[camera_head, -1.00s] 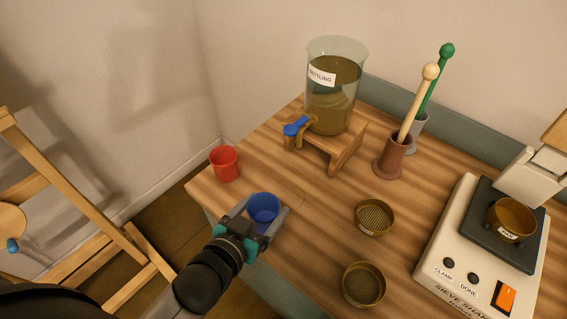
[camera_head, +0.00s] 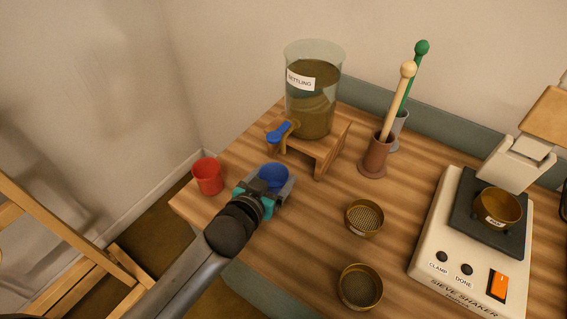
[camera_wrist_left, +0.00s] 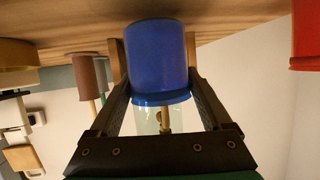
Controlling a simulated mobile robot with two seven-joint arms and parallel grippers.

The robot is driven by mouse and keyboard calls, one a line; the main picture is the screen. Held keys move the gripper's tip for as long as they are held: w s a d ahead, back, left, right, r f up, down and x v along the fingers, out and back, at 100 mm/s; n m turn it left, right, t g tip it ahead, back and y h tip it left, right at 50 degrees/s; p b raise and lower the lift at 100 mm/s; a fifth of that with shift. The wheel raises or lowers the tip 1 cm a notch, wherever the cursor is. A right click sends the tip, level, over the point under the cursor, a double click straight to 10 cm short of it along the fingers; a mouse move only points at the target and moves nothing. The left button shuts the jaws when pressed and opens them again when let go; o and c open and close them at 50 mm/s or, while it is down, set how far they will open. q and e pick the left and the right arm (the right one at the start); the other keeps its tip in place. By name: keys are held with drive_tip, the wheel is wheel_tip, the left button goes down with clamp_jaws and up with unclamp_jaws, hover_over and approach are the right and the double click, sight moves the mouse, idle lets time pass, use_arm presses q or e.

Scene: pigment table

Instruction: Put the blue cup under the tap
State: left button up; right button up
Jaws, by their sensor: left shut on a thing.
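The blue cup (camera_head: 273,176) is between the fingers of my left gripper (camera_head: 274,184), which is shut on it. In the left wrist view the blue cup (camera_wrist_left: 160,60) fills the space between the two fingers. The tap (camera_head: 282,131), with a blue handle, sticks out at the front of the settling jar (camera_head: 314,95) on a wooden stand (camera_head: 325,150). The cup is in front of the stand, a little below the tap in the picture and apart from it. My right gripper is not in view.
A red cup (camera_head: 208,176) stands at the table's left edge. Two sieves (camera_head: 364,218) lie to the right of my gripper. Pots with pestles (camera_head: 376,157) stand right of the stand, and a sieve shaker (camera_head: 450,255) is at the right.

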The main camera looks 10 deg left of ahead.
sight(279, 170)
use_arm(q)
drive_tip(key=w, duration=0.3)
drive_tip(key=w+d, duration=0.1)
drive_tip(key=w, duration=0.1)
drive_tip(key=shift+w+f, duration=0.25)
drive_tip(key=shift+w, duration=0.1)
drive_tip(key=shift+s+f+b, duration=0.15)
drive_tip(key=shift+f+b, duration=0.25)
drive_tip(key=shift+f, duration=0.15)
drive_tip(key=shift+f, duration=0.15)
drive_tip(key=o, duration=1.3)
